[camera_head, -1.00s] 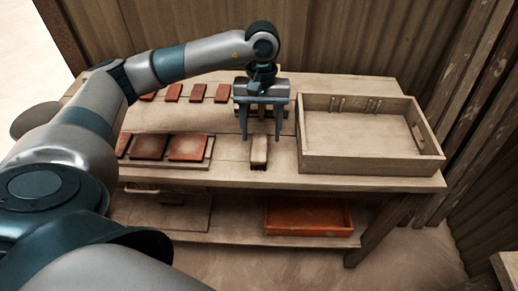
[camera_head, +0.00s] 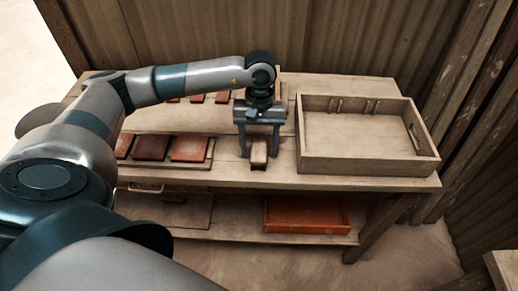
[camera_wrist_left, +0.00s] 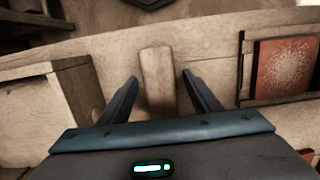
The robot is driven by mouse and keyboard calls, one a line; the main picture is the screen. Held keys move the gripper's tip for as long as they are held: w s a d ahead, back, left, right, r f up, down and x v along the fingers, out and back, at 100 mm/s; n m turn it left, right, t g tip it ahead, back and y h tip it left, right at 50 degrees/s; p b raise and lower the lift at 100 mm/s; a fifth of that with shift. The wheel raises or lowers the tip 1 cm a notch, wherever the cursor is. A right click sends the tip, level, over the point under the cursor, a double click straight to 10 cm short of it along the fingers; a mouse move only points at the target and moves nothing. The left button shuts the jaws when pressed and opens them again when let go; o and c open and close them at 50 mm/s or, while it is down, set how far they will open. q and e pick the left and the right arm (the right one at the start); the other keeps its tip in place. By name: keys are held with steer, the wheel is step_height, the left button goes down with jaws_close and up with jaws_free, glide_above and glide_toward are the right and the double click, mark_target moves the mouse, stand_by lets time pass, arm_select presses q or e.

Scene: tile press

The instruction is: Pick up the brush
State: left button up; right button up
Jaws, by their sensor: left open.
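The brush (camera_head: 258,154) has a pale wooden back and lies on the bench top near its front edge, between the tiles and the wooden box. My left gripper (camera_head: 259,153) is directly over it, open, with one finger to each side. In the left wrist view the brush (camera_wrist_left: 156,75) runs between the two spread fingers (camera_wrist_left: 160,88), and neither finger visibly touches it. My right gripper is not in view.
A wooden box (camera_head: 365,163) stands on the bench to the right. Reddish tiles (camera_head: 189,148) lie on a board to the left, with more tiles (camera_head: 197,98) behind. An orange tray (camera_head: 307,215) is on the lower shelf. Clear bench top lies around the brush.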

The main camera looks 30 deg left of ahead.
mark_target(259, 148)
arm_select(q)
steer(key=shift+c, duration=0.6)
steer(key=c, duration=1.1)
steer(key=shift+r, duration=0.15)
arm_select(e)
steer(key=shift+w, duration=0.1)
